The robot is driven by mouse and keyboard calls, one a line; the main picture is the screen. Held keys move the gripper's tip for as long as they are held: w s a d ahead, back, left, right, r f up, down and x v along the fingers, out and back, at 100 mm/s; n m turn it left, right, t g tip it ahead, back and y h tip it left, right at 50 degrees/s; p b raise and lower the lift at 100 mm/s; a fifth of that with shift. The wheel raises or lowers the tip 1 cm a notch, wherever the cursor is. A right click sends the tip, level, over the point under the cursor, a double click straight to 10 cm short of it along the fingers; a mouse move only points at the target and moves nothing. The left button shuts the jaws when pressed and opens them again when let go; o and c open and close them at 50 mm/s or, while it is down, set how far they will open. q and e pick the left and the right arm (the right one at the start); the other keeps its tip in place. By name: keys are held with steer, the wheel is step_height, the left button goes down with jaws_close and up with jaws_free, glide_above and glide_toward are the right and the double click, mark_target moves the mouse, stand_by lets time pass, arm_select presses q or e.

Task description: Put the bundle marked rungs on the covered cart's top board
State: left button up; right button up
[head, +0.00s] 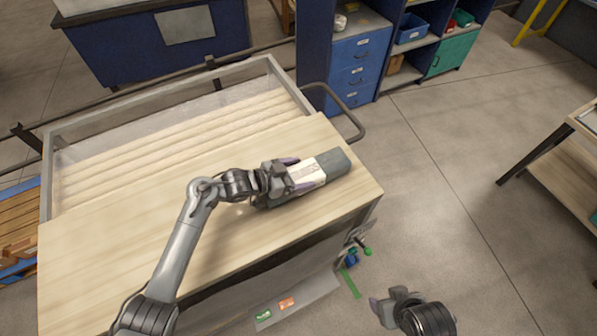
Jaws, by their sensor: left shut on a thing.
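The bundle (334,164) is a grey block with a white label band. It is at the right end of the covered cart's pale wooden top board (115,249). The label's print is too small to read. My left gripper (291,176) is shut on the bundle from its left side, with the fingers hiding part of it. The bundle looks to be at the board's surface, but I cannot tell whether it bears on it. My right gripper (388,304) is over the floor right of the cart, away from the bundle; its fingers are unclear.
Behind the board, the cart holds long pale rods under a clear cover (180,137) within a grey frame. A metal handle (352,123) sticks out at its right end. Blue drawers (357,69) stand behind. A wooden table (566,172) is at right. Floor between is clear.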

arm_select(q)
steer(key=shift+f, duration=0.15)
steer(key=o, duration=1.3)
steer(key=b+v, duration=0.1)
steer(key=v, duration=1)
steer(key=shift+s+a+b, duration=0.1)
steer(key=shift+a+b, duration=0.1)
steer(key=shift+b, duration=0.1)
steer(key=shift+s+a+r, duration=0.15)
steer(key=shift+a+r, duration=0.05)
steer(key=shift+a, duration=0.05)
